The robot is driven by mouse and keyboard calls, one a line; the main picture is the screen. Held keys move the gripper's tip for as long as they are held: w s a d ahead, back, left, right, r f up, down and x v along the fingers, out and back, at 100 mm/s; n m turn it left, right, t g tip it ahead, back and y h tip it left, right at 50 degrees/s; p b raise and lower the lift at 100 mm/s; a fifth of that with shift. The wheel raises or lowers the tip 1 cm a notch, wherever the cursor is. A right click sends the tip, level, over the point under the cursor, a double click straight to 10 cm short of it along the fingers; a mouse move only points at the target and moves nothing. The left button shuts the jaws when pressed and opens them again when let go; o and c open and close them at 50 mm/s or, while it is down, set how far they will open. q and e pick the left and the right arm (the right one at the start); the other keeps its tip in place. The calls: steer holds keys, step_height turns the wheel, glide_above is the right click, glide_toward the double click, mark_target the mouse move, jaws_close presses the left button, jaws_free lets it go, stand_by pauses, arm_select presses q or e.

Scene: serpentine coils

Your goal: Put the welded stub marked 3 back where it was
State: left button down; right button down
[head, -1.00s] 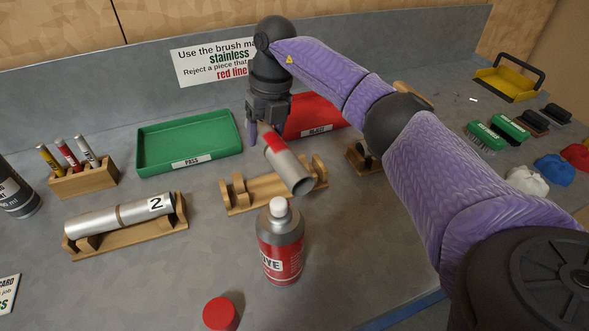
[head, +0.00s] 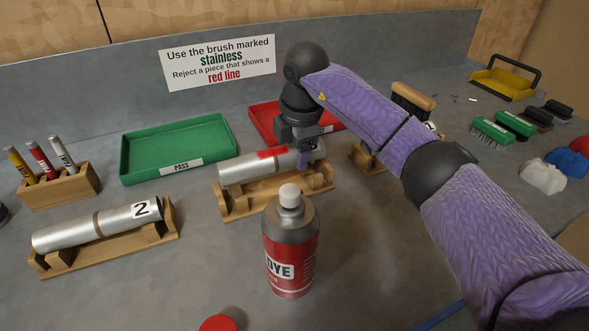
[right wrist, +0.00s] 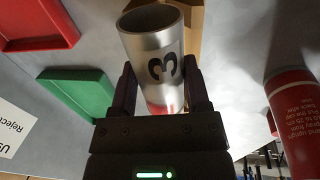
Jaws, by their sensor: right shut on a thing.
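The welded stub marked 3 (head: 240,168) is a silver tube with a red patch around its middle. My right gripper (head: 304,158) is shut on its right part in the head view. The stub lies lengthwise along the middle wooden cradle (head: 265,204), in it or just above it; I cannot tell whether it touches. In the right wrist view, the two fingers (right wrist: 160,92) clasp the stub (right wrist: 150,50) from both sides. Its black 3 and open end show there, with red near the fingers. My left gripper is not in view.
A spray bottle marked DYE (head: 289,255) stands close in front of the cradle. Stub 2 (head: 95,228) rests in the left cradle. Behind are the green PASS tray (head: 180,140) and a red tray (head: 262,120). Brushes (head: 490,133) lie at the right.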

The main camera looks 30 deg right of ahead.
step_height(320, 180, down, 3)
steer(key=shift+f+b, duration=0.1)
steer(key=shift+b, duration=0.3)
steer(key=shift+r, duration=0.2)
steer(key=shift+f, duration=0.3)
steer(key=shift+c, duration=0.3)
jaws_free()
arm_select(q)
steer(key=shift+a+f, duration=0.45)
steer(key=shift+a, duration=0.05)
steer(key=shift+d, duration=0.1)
